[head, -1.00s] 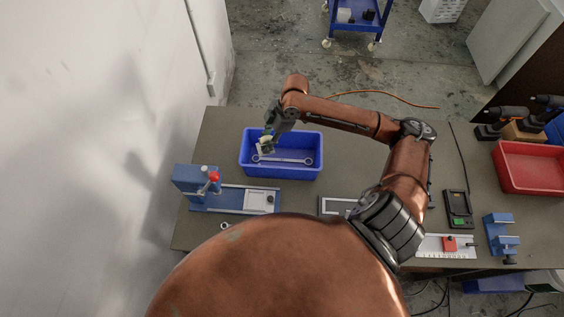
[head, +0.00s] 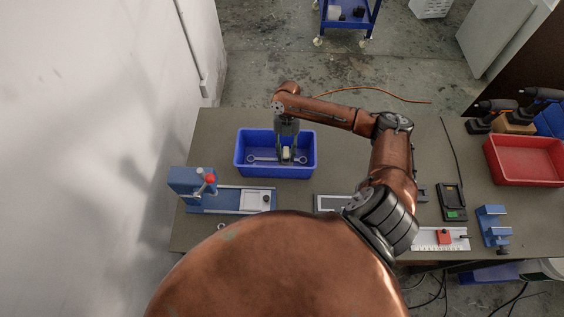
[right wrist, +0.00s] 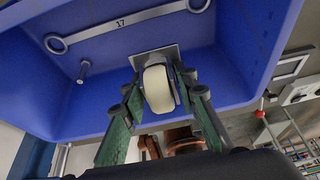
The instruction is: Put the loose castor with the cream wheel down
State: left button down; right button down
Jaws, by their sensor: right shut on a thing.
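The castor has a cream wheel (right wrist: 157,88) and a grey metal mounting plate. It shows between the green-padded fingers of my right gripper (right wrist: 155,98) in the right wrist view. The gripper is shut on it. In the head view my right gripper (head: 287,146) points down into the blue bin (head: 275,174), with the castor (head: 287,155) low between the fingers. The plate looks close to the bin's floor; I cannot tell whether it touches. My left gripper is out of view.
A spanner (head: 262,159) marked 17 lies in the bin beside the castor, and a small bolt (right wrist: 83,72) shows there too. A blue press with a red knob (head: 195,187) stands at front left. A red bin (head: 525,178) is at the right.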

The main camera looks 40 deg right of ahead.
aim_at(286, 163)
notch_tip(286, 163, down, 7)
jog(key=shift+f, duration=0.15)
dwell(0.4)
jog(key=c, duration=1.5)
grip_release()
jog(key=b+v, duration=0.1)
jog(key=v, duration=1.1)
jog(key=shift+s+a, duration=0.1)
